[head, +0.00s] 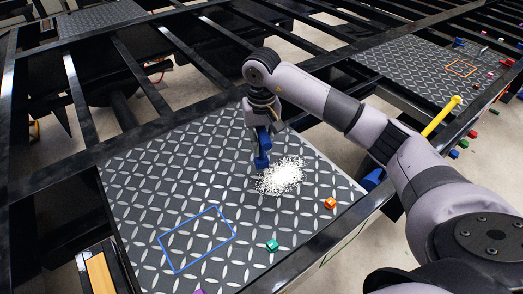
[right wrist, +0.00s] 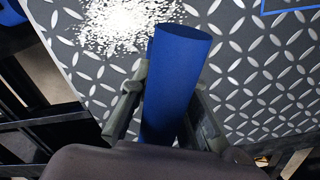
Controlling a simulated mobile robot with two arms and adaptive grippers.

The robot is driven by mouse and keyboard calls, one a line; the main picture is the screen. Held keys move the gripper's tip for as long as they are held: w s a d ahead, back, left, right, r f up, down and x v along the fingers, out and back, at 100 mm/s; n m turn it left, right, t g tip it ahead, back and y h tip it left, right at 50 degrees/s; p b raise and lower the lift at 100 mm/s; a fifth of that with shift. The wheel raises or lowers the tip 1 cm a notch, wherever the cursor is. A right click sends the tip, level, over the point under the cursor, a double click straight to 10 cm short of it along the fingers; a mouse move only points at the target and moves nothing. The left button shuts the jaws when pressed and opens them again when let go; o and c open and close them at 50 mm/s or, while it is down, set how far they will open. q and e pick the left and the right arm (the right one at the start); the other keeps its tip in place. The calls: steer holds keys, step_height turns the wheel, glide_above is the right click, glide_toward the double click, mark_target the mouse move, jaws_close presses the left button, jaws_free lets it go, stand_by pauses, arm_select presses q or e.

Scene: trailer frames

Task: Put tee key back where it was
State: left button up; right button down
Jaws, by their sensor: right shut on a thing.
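My right gripper (head: 259,148) hangs over the patterned metal plate, just behind a heap of white granules. It is shut on a blue cylinder (head: 263,160). In the right wrist view the cylinder (right wrist: 182,75) stands out between the two fingers, its round end toward the plate. Only part of it shows, so I cannot tell for sure that it is the tee key. A blue rectangle outline (head: 162,240) is marked on the plate at the front left, with nothing in it. My left gripper is not in view.
The white granules (head: 282,177) lie mid-plate. A green block (head: 272,245) and an orange block (head: 330,203) lie near the front edge. A yellow rod (head: 441,116) slants up beside my right arm. Black frame beams and open gaps surround the plate.

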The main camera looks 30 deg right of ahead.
mark_target(261, 158)
steer(key=shift+f+p, duration=0.5)
steer(key=shift+f, duration=1.6)
steer(key=c, duration=1.6)
jaws_free()
steer(key=shift+o, duration=0.2)
steer(key=shift+r, duration=0.2)
step_height(261, 158, up, 11)
steer(key=b, duration=0.3)
steer(key=shift+f, duration=0.2)
steer(key=shift+r, duration=0.6)
